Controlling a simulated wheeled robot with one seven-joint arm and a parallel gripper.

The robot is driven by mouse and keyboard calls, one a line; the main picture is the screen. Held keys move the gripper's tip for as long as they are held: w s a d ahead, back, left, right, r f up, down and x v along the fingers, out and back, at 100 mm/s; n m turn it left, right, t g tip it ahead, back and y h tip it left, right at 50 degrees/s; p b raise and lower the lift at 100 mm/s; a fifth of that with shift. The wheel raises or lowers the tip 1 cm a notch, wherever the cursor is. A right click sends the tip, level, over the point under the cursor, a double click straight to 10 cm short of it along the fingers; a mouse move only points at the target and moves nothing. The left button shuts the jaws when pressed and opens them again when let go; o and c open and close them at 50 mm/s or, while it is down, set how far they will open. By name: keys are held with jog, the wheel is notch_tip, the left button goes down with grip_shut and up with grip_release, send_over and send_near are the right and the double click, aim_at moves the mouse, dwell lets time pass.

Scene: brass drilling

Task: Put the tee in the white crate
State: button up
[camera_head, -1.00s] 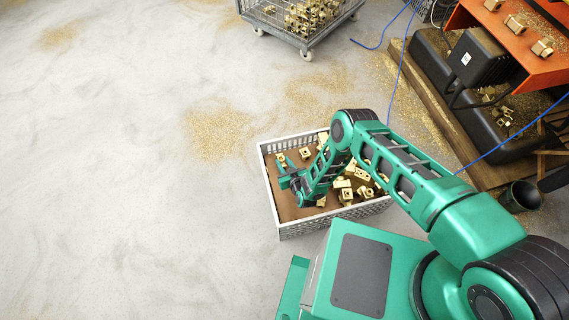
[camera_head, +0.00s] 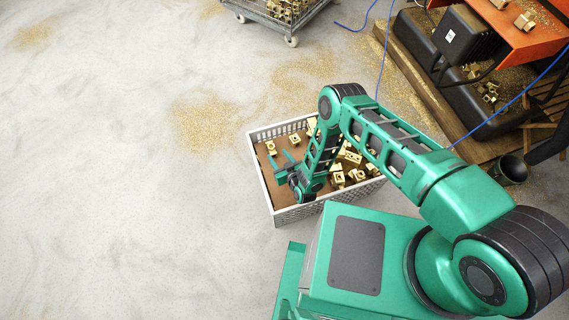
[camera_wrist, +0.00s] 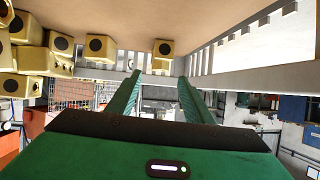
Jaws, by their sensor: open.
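The white crate (camera_head: 287,215) stands on the floor in front of my body, with a brown bottom and several brass fittings inside. One fitting (camera_head: 270,147) lies near its far left corner and another (camera_head: 294,139) near its far wall. I cannot tell which piece is the tee. My gripper (camera_head: 288,160) is open over the left part of the crate, with nothing seen between its fingers. In the wrist view the open fingers (camera_wrist: 158,88) point towards the slatted crate wall (camera_wrist: 240,76). A single brass fitting (camera_wrist: 163,49) shows beyond them. My arm hides part of the crate.
A wire cart (camera_head: 275,12) with brass parts stands at the back. An orange bench (camera_head: 490,35) and a black machine (camera_head: 467,45) are at the right, with a blue cable. The floor at left is clear except for brass shavings (camera_head: 205,122).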

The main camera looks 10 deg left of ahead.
jog(key=v, duration=0.6)
jog(key=shift+d, duration=0.15)
jog(key=shift+r, duration=0.15)
